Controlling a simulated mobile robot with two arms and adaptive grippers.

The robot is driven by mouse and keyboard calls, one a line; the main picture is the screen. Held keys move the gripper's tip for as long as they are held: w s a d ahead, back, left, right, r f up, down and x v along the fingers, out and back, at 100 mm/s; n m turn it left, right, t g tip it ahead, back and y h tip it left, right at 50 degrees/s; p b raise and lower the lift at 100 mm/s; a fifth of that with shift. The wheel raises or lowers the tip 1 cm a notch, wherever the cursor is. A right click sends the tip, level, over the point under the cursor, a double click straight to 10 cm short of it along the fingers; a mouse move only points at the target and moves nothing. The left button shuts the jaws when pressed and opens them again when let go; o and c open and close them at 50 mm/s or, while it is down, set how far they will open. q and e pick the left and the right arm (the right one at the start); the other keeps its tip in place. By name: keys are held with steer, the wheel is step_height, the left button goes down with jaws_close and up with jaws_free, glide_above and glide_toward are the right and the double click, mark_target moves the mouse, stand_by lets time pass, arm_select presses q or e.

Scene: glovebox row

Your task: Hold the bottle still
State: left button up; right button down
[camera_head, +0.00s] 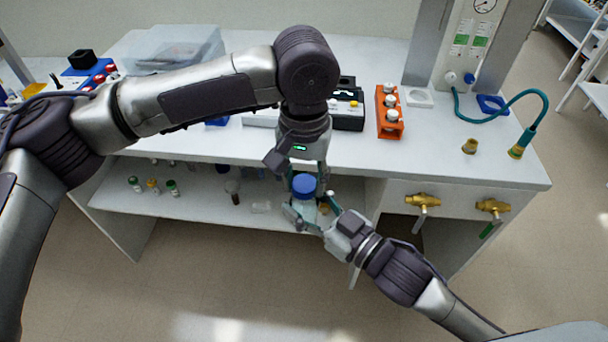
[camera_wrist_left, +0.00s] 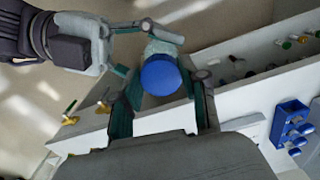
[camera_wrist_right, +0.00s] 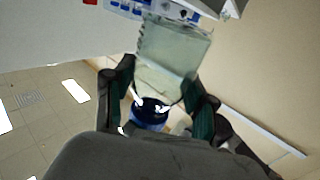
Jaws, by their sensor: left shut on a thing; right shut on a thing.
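The bottle has a blue cap (camera_head: 304,185) and a pale translucent body (camera_head: 303,208), and stands in front of the bench edge. My left gripper (camera_head: 306,180) comes down from above, shut on the cap. In the left wrist view the blue cap (camera_wrist_left: 160,75) lies between its fingers, with the pale body (camera_wrist_left: 163,47) beyond. My right gripper (camera_head: 318,215) reaches in from the lower right, shut on the bottle's body. In the right wrist view the body (camera_wrist_right: 170,50) shows between its fingers, and the cap (camera_wrist_right: 150,113) is partly hidden. The bottle's base is held clear of the floor.
Behind is a white bench with an orange rack (camera_head: 389,112), a clear bin (camera_head: 172,48) and a black device (camera_head: 347,113). Small bottles stand on the lower shelf (camera_head: 160,200). Brass valves (camera_head: 423,200) stick out at the bench front right. The floor in front is free.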

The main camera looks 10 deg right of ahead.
arm_select(q)
steer(key=m, duration=0.5)
steer(key=shift+m, duration=0.3)
steer(key=m, duration=0.4)
steer(key=shift+w+m, duration=0.1)
steer(key=shift+m, duration=0.2)
steer(key=m, duration=0.5)
steer(key=shift+a, duration=0.1)
steer(key=m, duration=0.5)
steer(key=shift+w, duration=0.15)
steer(key=m, duration=0.7)
steer(key=shift+m, duration=0.3)
steer(key=m, duration=0.4)
steer(key=shift+w+m, duration=0.1)
steer(key=shift+m, duration=0.3)
steer(key=m, duration=0.5)
steer(key=shift+d, duration=0.2)
steer(key=m, duration=0.5)
steer(key=shift+d+f, duration=0.1)
steer(key=o, duration=0.8)
